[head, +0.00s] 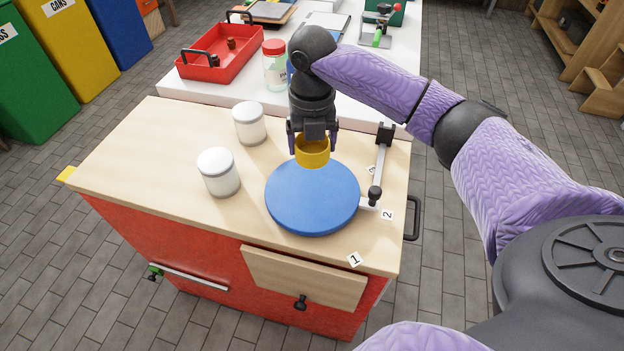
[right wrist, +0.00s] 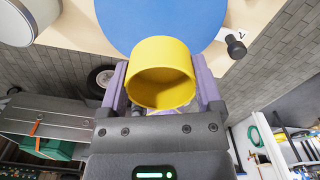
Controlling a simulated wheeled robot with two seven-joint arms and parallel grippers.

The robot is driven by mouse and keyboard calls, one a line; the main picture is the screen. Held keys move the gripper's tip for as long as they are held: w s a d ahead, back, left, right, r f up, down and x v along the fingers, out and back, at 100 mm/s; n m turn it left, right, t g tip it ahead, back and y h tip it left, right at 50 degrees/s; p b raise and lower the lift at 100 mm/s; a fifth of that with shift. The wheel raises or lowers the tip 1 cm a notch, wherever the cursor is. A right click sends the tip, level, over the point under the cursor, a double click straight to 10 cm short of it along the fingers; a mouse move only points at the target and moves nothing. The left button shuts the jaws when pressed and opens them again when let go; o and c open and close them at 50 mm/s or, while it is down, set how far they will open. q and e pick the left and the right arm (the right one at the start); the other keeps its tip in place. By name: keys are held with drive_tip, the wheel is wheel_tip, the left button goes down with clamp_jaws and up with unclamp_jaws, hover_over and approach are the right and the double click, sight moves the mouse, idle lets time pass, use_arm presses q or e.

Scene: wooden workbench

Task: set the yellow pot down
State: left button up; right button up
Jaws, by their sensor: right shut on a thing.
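The yellow pot (head: 312,152) is held in my right gripper (head: 313,137), over the far edge of a round blue disc (head: 312,196) on the wooden workbench. In the right wrist view the yellow pot (right wrist: 161,73) sits between the two purple fingers of my right gripper (right wrist: 161,88), its open mouth facing the camera. The gripper is shut on it. The blue disc (right wrist: 160,18) lies beyond the pot there. I cannot tell whether the pot touches the disc. My left gripper is not in view.
Two white-lidded jars (head: 249,123) (head: 219,172) stand left of the disc. A metal bar with black fittings (head: 381,165) is at its right, near number tags. Behind, a white table (head: 185,85) holds a red tray (head: 222,52) and a red-lidded jar (head: 275,65). The bench's left part is clear.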

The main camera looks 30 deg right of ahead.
sight(312, 187)
wheel_tip(312, 187, down, 10)
drive_tip(key=b, duration=0.4)
drive_tip(key=shift+r, duration=0.25)
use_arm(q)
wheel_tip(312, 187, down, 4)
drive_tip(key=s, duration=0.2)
use_arm(e)
drive_tip(key=shift+f, duration=0.35)
drive_tip(key=shift+r, duration=0.2)
drive_tip(key=o, duration=1)
drive_tip(key=shift+f, duration=0.1)
wheel_tip(312, 187, up, 12)
drive_tip(key=p, duration=0.5)
drive_tip(key=shift+f, duration=0.25)
drive_tip(key=shift+r, duration=0.35)
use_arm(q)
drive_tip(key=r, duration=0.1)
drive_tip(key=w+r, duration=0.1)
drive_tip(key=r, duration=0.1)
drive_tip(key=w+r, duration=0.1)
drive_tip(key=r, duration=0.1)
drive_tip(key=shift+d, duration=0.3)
